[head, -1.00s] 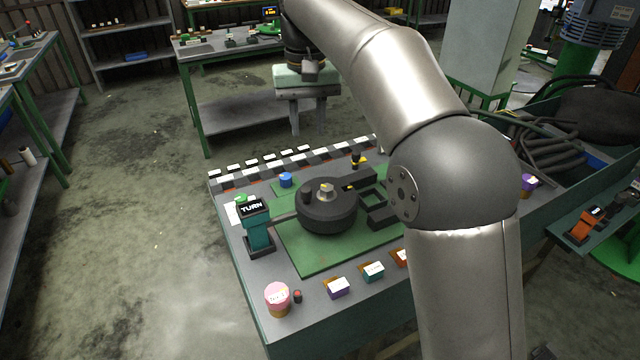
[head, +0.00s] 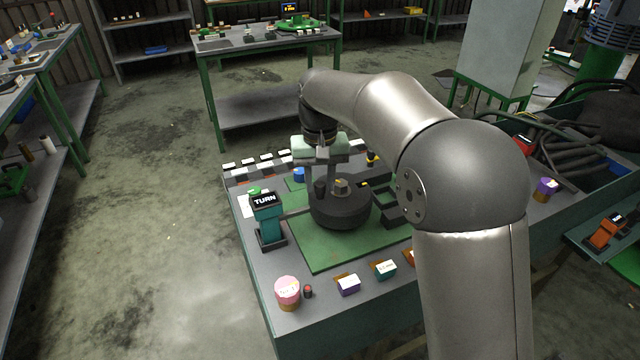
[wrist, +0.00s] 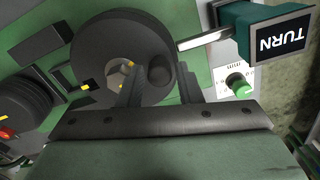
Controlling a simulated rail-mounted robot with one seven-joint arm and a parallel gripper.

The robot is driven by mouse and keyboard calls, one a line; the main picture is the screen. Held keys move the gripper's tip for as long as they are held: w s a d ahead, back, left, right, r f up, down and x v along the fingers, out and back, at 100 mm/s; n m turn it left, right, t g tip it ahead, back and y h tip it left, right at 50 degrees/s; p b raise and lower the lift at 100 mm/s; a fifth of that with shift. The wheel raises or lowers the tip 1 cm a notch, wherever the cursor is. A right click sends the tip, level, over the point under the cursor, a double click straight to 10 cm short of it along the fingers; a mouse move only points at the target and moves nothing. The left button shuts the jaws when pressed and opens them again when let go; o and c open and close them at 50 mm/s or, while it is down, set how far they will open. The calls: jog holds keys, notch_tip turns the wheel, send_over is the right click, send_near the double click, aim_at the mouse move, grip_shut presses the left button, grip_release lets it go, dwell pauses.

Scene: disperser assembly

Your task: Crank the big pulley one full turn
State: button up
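The big pulley (head: 341,214) is a dark round disc lying flat on a green board on the bench. It also shows in the wrist view (wrist: 98,62), with a hub (wrist: 117,74) marked in yellow. A dark upright crank knob (head: 320,187) stands near its rim; it also shows in the wrist view (wrist: 160,74). My gripper (head: 321,178) points down over the pulley. In the wrist view its fingers (wrist: 160,84) are apart, one on each side of the knob, with gaps visible. How far down the fingertips reach beside the knob is unclear.
A teal post with a TURN sign (head: 266,203) stands left of the pulley, with a pale bar reaching toward the disc. A green-topped dial (wrist: 242,88) is near it. A pink-topped pot (head: 287,291) and small labelled blocks line the front edge.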

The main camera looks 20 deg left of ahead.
jog(key=shift+f, duration=0.7)
grip_shut()
jog(key=shift+a, duration=0.1)
